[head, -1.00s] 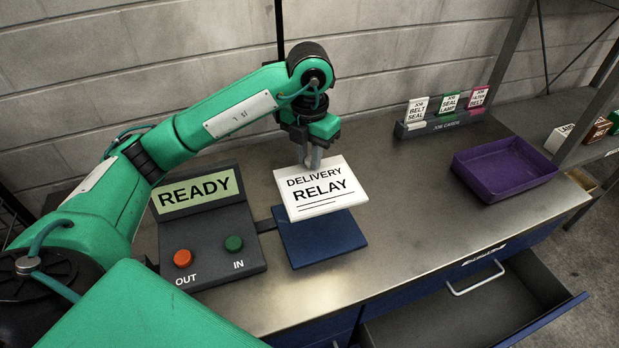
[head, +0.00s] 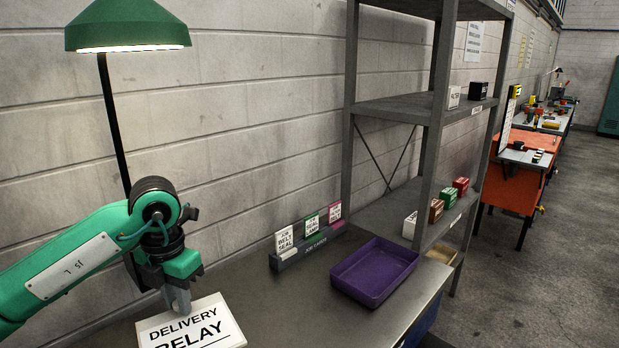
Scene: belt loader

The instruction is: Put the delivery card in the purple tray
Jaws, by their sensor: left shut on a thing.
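The white delivery card (head: 212,322), printed "DELIVERY RELAY", is at the bottom of the head view, its lower part cut off by the frame edge. My left gripper (head: 178,306) is shut on the card at its far edge. The purple tray (head: 344,285) sits on the metal bench to the right of the card, near the bench's right end. It looks empty. The card and tray are apart. My right gripper is not in view.
A job card rack (head: 289,262) with several cards stands on the bench along the wall, between card and tray. A grey shelf unit (head: 432,140) with small boxes stands beyond the tray. A green lamp (head: 127,24) hangs at upper left. Bench between card and tray is clear.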

